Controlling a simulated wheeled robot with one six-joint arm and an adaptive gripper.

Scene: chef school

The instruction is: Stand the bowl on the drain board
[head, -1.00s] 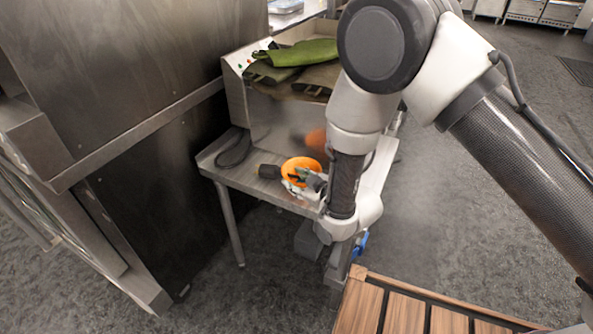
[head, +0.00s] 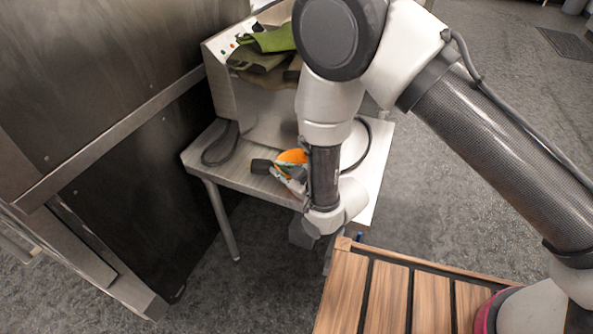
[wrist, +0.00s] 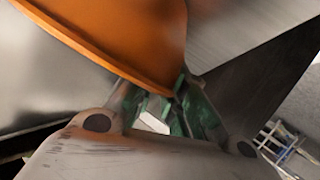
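The orange bowl (head: 293,156) is partly hidden behind my gripper and forearm in the head view. In the wrist view the bowl (wrist: 120,35) fills the upper left, tilted, with its rim running down to the fingertips. My gripper (wrist: 168,100) has its green-padded fingers closed in on the bowl's lower edge and looks shut on it. In the head view my gripper (head: 291,178) is over the front of the steel table (head: 228,172). Whether the bowl touches the table cannot be told. No drain board can be made out for sure.
A steel box-like unit (head: 222,85) stands at the table's back, with green and dark cloths (head: 268,42) on top. A dark cable loop (head: 220,148) lies at the table's left. A tall dark steel cabinet (head: 90,90) is at left. Grey floor (head: 450,190) is clear at right.

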